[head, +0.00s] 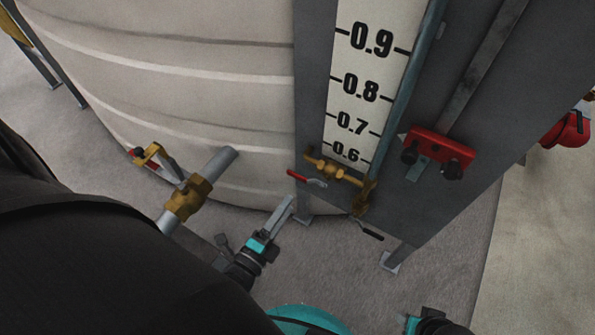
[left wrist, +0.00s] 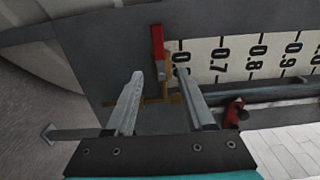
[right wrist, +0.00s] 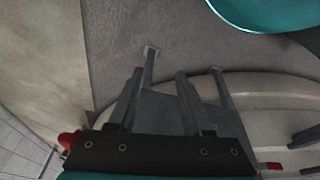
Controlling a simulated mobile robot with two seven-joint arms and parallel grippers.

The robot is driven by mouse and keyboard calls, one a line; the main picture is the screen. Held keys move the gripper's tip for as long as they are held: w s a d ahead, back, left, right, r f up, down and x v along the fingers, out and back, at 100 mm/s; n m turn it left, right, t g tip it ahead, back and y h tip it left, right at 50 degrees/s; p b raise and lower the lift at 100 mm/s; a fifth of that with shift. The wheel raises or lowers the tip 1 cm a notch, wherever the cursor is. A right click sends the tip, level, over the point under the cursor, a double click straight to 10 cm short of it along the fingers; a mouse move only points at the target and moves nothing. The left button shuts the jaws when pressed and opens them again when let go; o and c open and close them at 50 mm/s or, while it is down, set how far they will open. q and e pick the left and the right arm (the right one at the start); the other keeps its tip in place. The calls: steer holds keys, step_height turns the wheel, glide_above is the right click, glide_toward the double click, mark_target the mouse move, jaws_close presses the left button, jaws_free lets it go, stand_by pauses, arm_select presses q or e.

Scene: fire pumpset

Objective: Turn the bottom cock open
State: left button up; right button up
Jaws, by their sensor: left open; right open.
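The brass bottom cock (head: 335,171) sits at the foot of the level gauge, with a red lever (head: 308,179) pointing left. A second brass fitting (head: 362,200) below it carries a black lever (head: 370,234). My left gripper (head: 287,207) is open and empty, below and left of the red lever. In the left wrist view the red lever (left wrist: 157,45) lies beyond the gap between the open fingertips (left wrist: 160,75), apart from them. The brass pipework (left wrist: 173,97) shows partly between the fingers. My right gripper (right wrist: 160,74) is open and empty, pointing at the floor and a grey post foot.
A grey panel (head: 430,205) carries the numbered scale (head: 355,120) and a red bracket (head: 438,152) with black knobs. The cream tank (head: 200,90) stands at left. A brass valve on a pipe (head: 187,202) is near my left arm.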

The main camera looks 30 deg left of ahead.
arm_select(q)
steer(key=s, duration=0.5)
steer(key=shift+s+a, duration=0.1)
steer(key=shift+s, duration=0.15)
arm_select(e)
steer(key=shift+s+f, duration=0.35)
steer(key=shift+f, duration=0.3)
arm_select(q)
step_height(320, 180, down, 9)
steer(key=s+n+g+p, duration=0.3)
steer(key=n+g+p, duration=0.2)
steer(key=n+g, duration=0.25)
steer(key=s+a+f+n+g+p, duration=0.1)
steer(key=s+f+n+g+p, duration=0.1)
steer(key=s+n+g, duration=0.2)
steer(key=s+a+f+n+g+y+p, duration=0.1)
steer(key=s+a+f+n+g+p, duration=0.1)
steer(key=s, duration=0.6)
steer(key=f+n+g, duration=0.1)
steer(key=n+g, duration=0.1)
steer(key=shift+a+f+n, duration=0.3)
steer(key=shift+n, duration=0.05)
arm_select(e)
steer(key=s+d+f+h, duration=0.1)
steer(key=s+d+f, duration=0.6)
steer(key=s+f, duration=0.3)
steer(key=shift+s+d+g, duration=0.4)
steer(key=shift+s, duration=0.65)
